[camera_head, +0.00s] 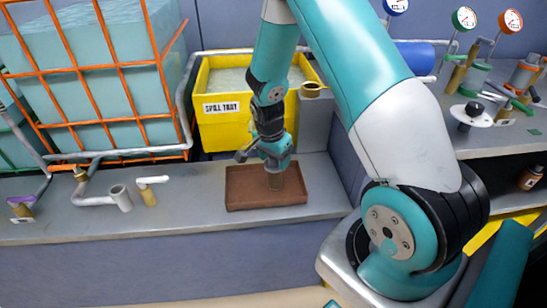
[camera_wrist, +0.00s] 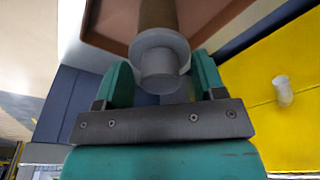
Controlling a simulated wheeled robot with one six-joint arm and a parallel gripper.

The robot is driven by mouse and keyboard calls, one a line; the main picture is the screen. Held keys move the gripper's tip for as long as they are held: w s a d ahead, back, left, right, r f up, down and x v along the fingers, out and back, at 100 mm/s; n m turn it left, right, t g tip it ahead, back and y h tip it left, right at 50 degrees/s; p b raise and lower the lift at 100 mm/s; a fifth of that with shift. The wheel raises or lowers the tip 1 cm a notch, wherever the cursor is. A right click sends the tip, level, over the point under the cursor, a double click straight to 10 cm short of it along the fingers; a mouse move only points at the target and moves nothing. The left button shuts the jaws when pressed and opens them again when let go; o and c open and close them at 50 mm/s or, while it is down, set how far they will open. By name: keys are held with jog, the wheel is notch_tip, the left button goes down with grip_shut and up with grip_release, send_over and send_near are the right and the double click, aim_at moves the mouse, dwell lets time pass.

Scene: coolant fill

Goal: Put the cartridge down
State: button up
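The cartridge (camera_head: 275,182) is a short brown cylinder. In the wrist view the cartridge (camera_wrist: 158,15) has a wide grey collar and a narrower grey end facing the camera. My gripper (camera_head: 276,165) points down over the brown shallow tray (camera_head: 240,203) on the grey bench. Its teal fingers (camera_wrist: 162,78) stand on both sides of the collar and look shut on it. The cartridge is upright and its lower end is within the tray's outline. I cannot tell whether it touches the tray floor.
A yellow spill tray (camera_head: 222,130) stands behind the brown tray, with a grey block (camera_head: 314,125) to its right. A caged teal tank (camera_head: 85,85) is at the left. A grey pipe stub (camera_head: 121,198) and a white-handled valve (camera_head: 150,188) stand left of the brown tray.

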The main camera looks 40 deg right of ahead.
aim_at(270, 167)
notch_tip(270, 167, up, 12)
jog(key=a, duration=0.2)
jog(key=s+a+r+n+y, duration=0.25)
jog(key=a+r+n, duration=0.2)
jog(key=a, duration=0.25)
jog(key=s+a+r+n+y, duration=0.1)
jog(key=s+a+r+n, duration=0.3)
jog(key=a+n, duration=0.25)
jog(key=s+a+r+n+y, duration=0.1)
jog(key=s+a+r+n, duration=0.2)
jog(key=s+a+n, duration=0.4)
jog(key=s+a+r+n+y, duration=0.25)
jog(key=s+n, duration=0.25)
jog(key=s, duration=0.3)
notch_tip(270, 167, up, 8)
jog(key=h+p, duration=0.1)
jog(key=p, duration=0.7)
jog(key=shift+a+r+p, duration=0.25)
jog(key=shift+a+p, duration=0.05)
jog(key=shift+a, duration=0.15)
